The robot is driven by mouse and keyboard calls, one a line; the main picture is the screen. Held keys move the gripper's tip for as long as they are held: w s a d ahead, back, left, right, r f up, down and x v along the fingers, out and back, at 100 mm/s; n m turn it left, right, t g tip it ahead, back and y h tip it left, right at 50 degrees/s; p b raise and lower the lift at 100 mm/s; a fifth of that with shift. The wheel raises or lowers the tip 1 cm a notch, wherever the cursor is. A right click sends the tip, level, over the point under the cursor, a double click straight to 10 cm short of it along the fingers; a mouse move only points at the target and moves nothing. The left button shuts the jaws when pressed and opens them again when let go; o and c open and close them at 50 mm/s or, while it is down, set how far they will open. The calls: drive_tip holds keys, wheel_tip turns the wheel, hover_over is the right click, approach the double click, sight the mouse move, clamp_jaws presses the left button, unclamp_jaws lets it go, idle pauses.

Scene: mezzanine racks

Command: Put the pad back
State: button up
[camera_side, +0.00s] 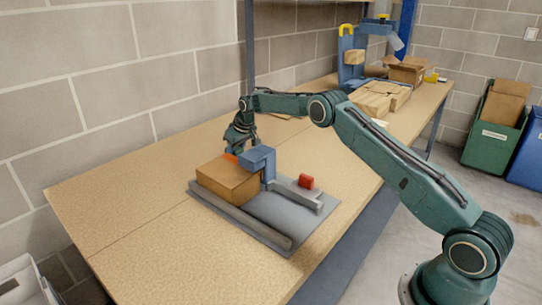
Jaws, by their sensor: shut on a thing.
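My gripper (235,150) points down just above the left back part of a brown cardboard box (228,182). It is shut on a small orange piece (230,157), which shows at the fingertips, close to the box top. I cannot tell whether the orange piece touches the box, or whether it is the pad.
A long rail (240,222) runs along the plate's front left and a shorter bar (299,196) along its right. The left tabletop (120,205) is clear. Cartons (380,98) and a blue stand (352,60) occupy the far end. A shelf post (249,45) rises behind my gripper.

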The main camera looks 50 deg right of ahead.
drive_tip(key=shift+f, duration=0.15)
drive_tip(key=o, duration=0.9)
drive_tip(key=shift+o, duration=0.2)
drive_tip(key=v, duration=1.2)
drive_tip(key=shift+r, duration=0.25)
